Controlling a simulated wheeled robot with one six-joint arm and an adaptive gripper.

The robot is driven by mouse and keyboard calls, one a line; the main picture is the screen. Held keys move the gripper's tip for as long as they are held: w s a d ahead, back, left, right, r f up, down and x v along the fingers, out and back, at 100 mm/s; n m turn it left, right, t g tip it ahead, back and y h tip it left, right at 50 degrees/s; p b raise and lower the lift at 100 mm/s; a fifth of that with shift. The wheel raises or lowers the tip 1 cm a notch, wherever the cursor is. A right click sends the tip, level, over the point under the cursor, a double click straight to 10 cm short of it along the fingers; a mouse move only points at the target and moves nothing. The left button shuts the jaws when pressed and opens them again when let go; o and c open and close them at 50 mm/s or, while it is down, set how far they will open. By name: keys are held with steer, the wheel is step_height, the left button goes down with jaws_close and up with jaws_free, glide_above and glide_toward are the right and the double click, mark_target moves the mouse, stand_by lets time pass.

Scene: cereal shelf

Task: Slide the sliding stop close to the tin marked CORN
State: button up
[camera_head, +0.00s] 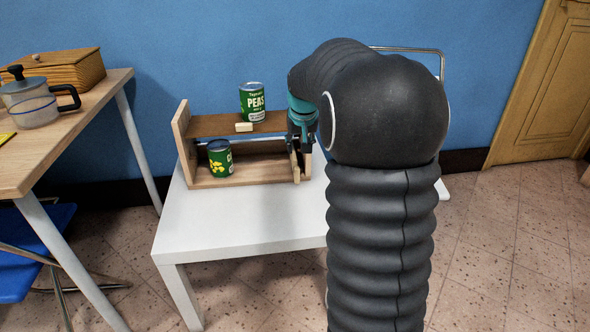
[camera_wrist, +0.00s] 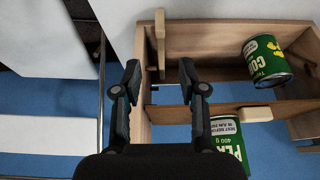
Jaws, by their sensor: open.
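A wooden shelf unit (camera_head: 183,140) stands on the white table. The tin marked CORN (camera_wrist: 265,62) is on its lower board, toward the left in the head view (camera_head: 220,158). The sliding stop (camera_head: 295,166) is an upright wooden piece near the lower right end, with a wide gap to the CORN tin. My gripper (camera_head: 301,138) is at that right end, above the stop. In the wrist view, my gripper (camera_wrist: 160,72) is open and the stop (camera_wrist: 160,38) appears between its fingertips. I cannot tell whether they touch it.
A tin marked PEAS (camera_head: 252,102) stands on the upper board, with a small wooden block (camera_head: 244,127) at the board's front edge. A metal rod (camera_wrist: 165,86) runs along the unit. A wooden table (camera_head: 60,130) with a pot stands at left.

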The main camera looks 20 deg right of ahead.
mark_target(297, 168)
steer(key=b+x, duration=0.1)
steer(key=x, duration=1.2)
jaws_close()
